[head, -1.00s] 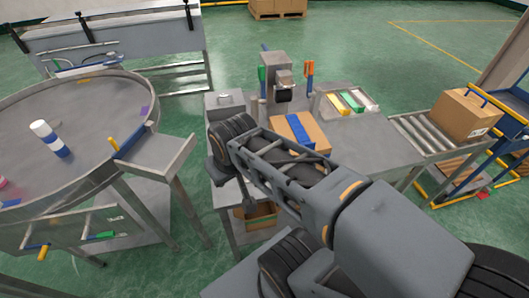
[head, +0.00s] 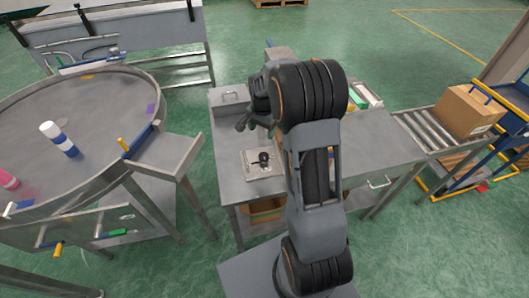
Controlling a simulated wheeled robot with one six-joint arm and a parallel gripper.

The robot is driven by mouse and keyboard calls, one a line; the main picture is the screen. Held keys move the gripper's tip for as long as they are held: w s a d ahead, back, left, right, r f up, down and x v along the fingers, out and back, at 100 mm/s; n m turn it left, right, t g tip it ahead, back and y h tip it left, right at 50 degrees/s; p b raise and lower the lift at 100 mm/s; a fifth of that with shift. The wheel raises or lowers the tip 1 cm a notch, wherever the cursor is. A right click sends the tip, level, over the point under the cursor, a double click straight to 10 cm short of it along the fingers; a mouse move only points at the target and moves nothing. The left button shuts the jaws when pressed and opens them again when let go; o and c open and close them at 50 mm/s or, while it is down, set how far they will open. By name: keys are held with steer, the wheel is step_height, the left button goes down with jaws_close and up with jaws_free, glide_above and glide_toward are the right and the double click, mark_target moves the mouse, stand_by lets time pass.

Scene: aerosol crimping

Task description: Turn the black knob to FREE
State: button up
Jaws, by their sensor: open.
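The black knob (head: 264,158) sits on a small pale plate (head: 252,172) at the front left of the steel workbench. Its markings and pointing direction are too small to read. My gripper (head: 243,123) is dark, open and empty. It appears above the bench, up and slightly left of the knob in the picture, and apart from it. My arm rises just right of the knob and hides the middle of the bench.
A metal box (head: 230,96) stands at the bench's back left. The crimping machine (head: 281,54) is mostly hidden behind my arm. A round table (head: 100,95) with a blue-and-white can (head: 59,139) is on the left. A roller conveyor (head: 430,128) with a carton (head: 466,110) is on the right.

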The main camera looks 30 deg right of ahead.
mark_target(264, 155)
steer(key=shift+m, duration=0.6)
steer(key=f+p, duration=0.1)
steer(key=f, duration=0.4)
steer(key=f+p, duration=0.1)
steer(key=f, duration=0.5)
steer(key=w+d+f, duration=0.1)
steer(key=f, duration=0.4)
steer(key=shift+w+d+f+p, duration=0.1)
steer(key=shift+f+p, duration=0.1)
steer(key=shift+p, duration=0.2)
steer(key=c, duration=0.9)
